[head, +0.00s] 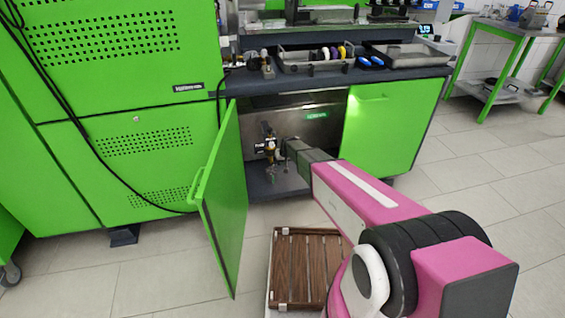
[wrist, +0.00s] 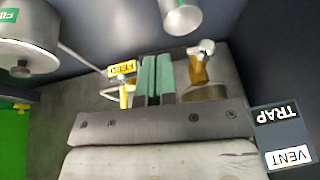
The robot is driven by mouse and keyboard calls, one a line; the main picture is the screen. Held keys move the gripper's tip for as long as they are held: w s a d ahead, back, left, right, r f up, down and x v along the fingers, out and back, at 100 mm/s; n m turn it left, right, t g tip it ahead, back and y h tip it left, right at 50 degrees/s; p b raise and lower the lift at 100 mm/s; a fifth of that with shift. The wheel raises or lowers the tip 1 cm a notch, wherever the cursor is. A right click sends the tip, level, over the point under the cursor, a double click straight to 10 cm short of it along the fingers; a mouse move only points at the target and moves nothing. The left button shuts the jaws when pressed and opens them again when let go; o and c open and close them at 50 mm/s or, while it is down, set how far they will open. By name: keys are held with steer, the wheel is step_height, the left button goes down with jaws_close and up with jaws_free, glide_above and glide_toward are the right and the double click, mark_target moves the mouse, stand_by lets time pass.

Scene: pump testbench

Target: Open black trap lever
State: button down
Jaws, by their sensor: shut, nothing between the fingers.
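My gripper (wrist: 157,62) shows in the wrist view with its two green fingers pressed together and nothing between them. A dark plate with the upside-down word TRAP (wrist: 283,113) is at the right, above a white VENT label (wrist: 289,156). I cannot clearly make out a black trap lever. A brass valve with a pale handle (wrist: 199,65) is just right of the fingertips; contact cannot be told. A yellow-handled fitting (wrist: 124,95) is left of the fingers, under a yellow tag (wrist: 122,68). In the head view, my gripper (head: 286,148) is inside the cabinet beside small brass fittings (head: 269,145).
The left green cabinet door (head: 228,200) stands open toward me; the right green door (head: 385,125) is at the opening's other side. A wooden slatted crate (head: 308,265) sits on the floor below my arm. A metal canister (wrist: 25,50) is at the wrist view's upper left.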

steer(key=shift+f, duration=0.1)
step_height(320, 180, down, 7)
steer(key=a+m+g+y, duration=0.1)
steer(key=m+g+y, duration=0.1)
steer(key=y, duration=1.3)
steer(key=shift+s+a+m, duration=0.25)
steer(key=shift+a+m, duration=0.1)
steer(key=shift+m, duration=0.55)
steer(key=shift+a+f, duration=0.15)
steer(key=shift+f, duration=0.05)
steer(key=d, duration=1.4)
steer(key=shift+s, duration=0.35)
steer(key=shift+r, duration=0.1)
